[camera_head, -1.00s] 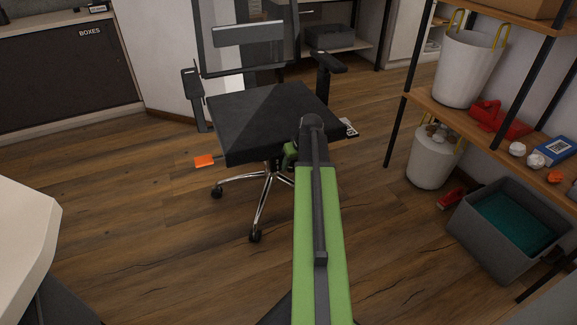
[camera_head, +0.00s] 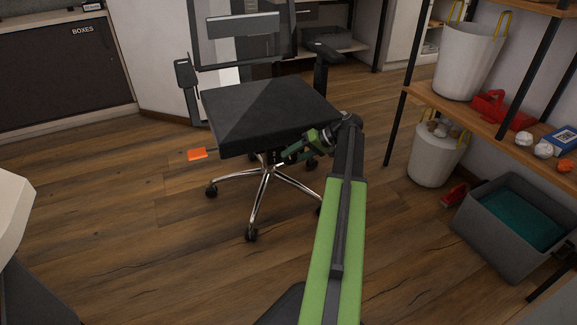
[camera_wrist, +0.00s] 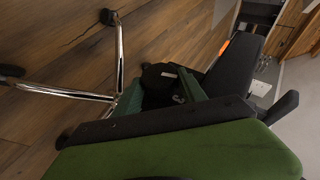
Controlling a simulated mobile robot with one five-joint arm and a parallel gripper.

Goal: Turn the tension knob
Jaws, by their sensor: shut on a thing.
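The black office chair (camera_head: 265,110) stands on the floor ahead of me, its seat also showing in the wrist view (camera_wrist: 232,70). The tension knob (camera_wrist: 158,75) is a dark round piece with a small pale mark, under the seat. In the wrist view my gripper (camera_wrist: 163,90) has its green fingers on either side of the knob, shut on it. In the head view my gripper (camera_head: 282,159) reaches in from the right beneath the seat's front edge. There the knob is too small and dark to make out.
An orange paddle (camera_head: 197,154) sticks out left of the seat. The chair's chrome legs (camera_head: 258,200) spread below. To the right are a shelf (camera_head: 490,125), a white bucket (camera_head: 433,160) and a grey bin (camera_head: 497,245). Open floor lies left of the chair.

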